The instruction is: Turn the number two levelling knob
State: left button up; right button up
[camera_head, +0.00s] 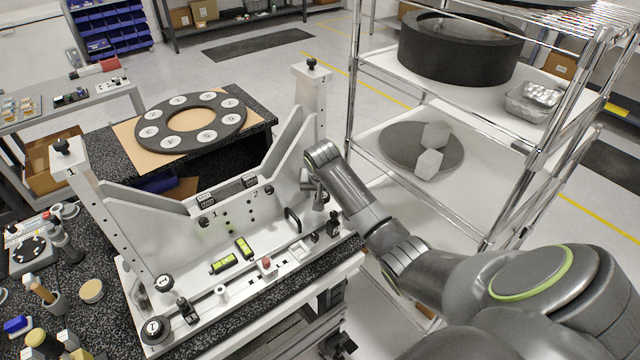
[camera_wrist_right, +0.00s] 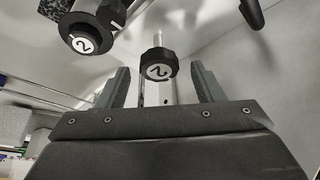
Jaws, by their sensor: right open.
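My right gripper (camera_head: 314,192) is at the right end of the white fixture (camera_head: 150,228) in the head view, reaching down beside the right post. In the right wrist view, my right gripper (camera_wrist_right: 161,76) is open, its fingers apart on either side of a black knob (camera_wrist_right: 158,64) marked 2 on a metal shaft. Gaps show between the knob and both fingers. A second black knob (camera_wrist_right: 85,36), also marked 2, shows at upper left, outside the fingers. In the head view I cannot make out either number-two knob near my gripper. My left gripper is out of view.
The number one knob (camera_head: 155,329) sits at the fixture's front left corner. A wire shelf rack (camera_head: 352,100) stands close to my right arm. A numbered ring (camera_head: 190,122) lies behind.

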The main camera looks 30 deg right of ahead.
jog(key=shift+w+f, duration=0.1)
jog(key=shift+f, duration=0.25)
jog(key=shift+r, duration=0.15)
jog(key=shift+s, duration=0.2)
jog(key=shift+c, duration=0.8)
jog(key=c, duration=0.8)
jog(key=shift+n, duration=0.4)
